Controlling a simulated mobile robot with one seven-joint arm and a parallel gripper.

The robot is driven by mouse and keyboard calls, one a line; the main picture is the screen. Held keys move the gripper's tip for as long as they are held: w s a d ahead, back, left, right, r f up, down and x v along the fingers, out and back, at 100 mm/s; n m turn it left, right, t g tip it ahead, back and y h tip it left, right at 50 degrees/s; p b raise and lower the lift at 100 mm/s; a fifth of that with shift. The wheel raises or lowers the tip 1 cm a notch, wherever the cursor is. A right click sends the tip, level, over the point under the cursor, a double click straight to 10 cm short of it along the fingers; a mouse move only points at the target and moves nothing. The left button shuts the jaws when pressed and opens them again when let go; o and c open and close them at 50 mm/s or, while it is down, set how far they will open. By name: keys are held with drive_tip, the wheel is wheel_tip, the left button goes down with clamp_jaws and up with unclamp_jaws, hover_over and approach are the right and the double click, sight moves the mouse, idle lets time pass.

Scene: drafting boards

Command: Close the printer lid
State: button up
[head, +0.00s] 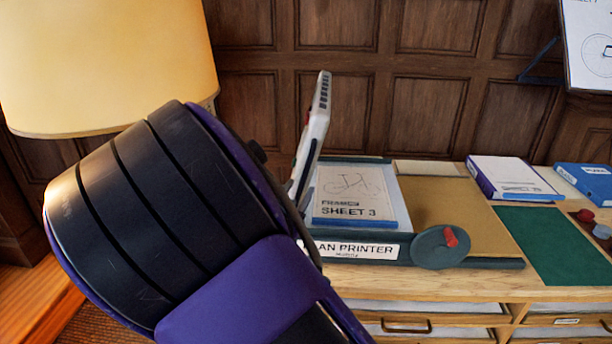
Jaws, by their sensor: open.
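The plan printer (350,249) sits on the wooden cabinet, its name label partly covered by my arm. A tall pale panel with a dark slotted top, which looks like the printer lid (317,125), stands steeply upright at the printer's left side, seen nearly edge-on. Its lower part is hidden behind my arm. A sheet marked "SHEET 3" (350,193) lies face up in the uncovered bed. My black and purple arm fills the left foreground. My gripper is not visible, so I cannot tell whether anything touches the lid.
A dark round dial with a red pointer (441,247) is at the printer's front right. A white binder (515,178), a blue box (588,182) and a green mat (553,244) lie to the right. A yellow lampshade (105,65) stands at left. Drawers (415,323) are below.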

sight(301, 186)
drive_tip(key=shift+x, duration=1.55)
drive_tip(key=shift+c, duration=0.2)
clamp_jaws()
